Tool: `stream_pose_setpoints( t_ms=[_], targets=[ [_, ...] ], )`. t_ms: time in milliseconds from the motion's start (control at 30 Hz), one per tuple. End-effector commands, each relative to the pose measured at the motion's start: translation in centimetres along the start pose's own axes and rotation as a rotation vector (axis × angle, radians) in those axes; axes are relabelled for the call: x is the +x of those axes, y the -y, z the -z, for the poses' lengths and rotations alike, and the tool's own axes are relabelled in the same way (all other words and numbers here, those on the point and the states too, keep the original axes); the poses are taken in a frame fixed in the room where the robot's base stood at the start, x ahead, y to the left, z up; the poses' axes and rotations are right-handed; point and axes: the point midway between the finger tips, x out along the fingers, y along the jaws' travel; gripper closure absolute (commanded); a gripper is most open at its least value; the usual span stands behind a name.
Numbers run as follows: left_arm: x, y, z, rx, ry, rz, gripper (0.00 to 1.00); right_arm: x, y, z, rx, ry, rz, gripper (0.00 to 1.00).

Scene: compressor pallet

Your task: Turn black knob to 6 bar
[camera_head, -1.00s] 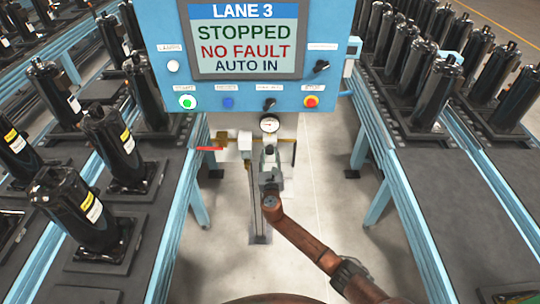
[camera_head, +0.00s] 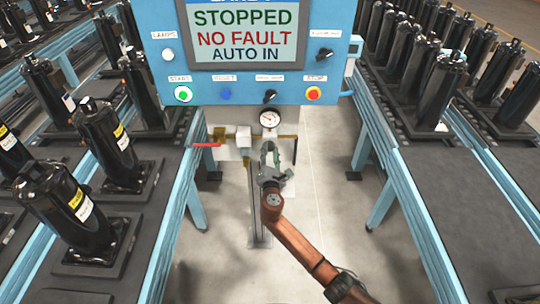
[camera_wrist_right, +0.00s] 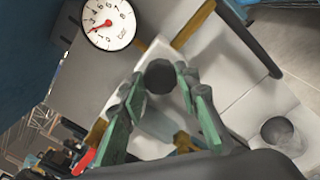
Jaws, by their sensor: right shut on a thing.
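The black knob (camera_wrist_right: 160,75) shows in the right wrist view as a dark round cap between my right gripper's green-padded fingers. My right gripper (camera_wrist_right: 163,93) is shut on it. In the head view my right gripper (camera_head: 269,152) is just below the round pressure gauge (camera_head: 269,119) and hides the knob. The gauge also shows in the right wrist view (camera_wrist_right: 108,24), with a white dial and a red needle pointing to the left side; its exact reading is too small to tell. My left gripper is not in view.
A red lever (camera_head: 207,145) and brass fittings are left of the gauge. The blue control panel (camera_head: 350,95) above reads STOPPED, NO FAULT, AUTO IN. Conveyors with black compressors (camera_head: 62,210) flank both sides.

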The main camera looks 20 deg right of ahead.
Motion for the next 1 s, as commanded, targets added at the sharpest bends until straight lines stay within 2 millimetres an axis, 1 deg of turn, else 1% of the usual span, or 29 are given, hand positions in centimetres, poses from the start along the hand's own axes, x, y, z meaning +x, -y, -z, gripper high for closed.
stream_pose_setpoints(
  t_ms=[33, 200, 1000],
  targets=[
    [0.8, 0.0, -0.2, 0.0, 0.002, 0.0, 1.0, 0.0, 0.2, 0.4, 0.048, 0.0, 0.001, 0.95],
    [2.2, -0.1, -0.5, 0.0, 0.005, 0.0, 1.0, 0.0, 0.3, 0.5, 0.209, 0.005, 0.002, 0.95],
    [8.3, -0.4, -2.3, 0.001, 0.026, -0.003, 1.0, 0.0, 0.4, 0.7, 0.969, 0.029, 0.008, 0.95]
  ],
)
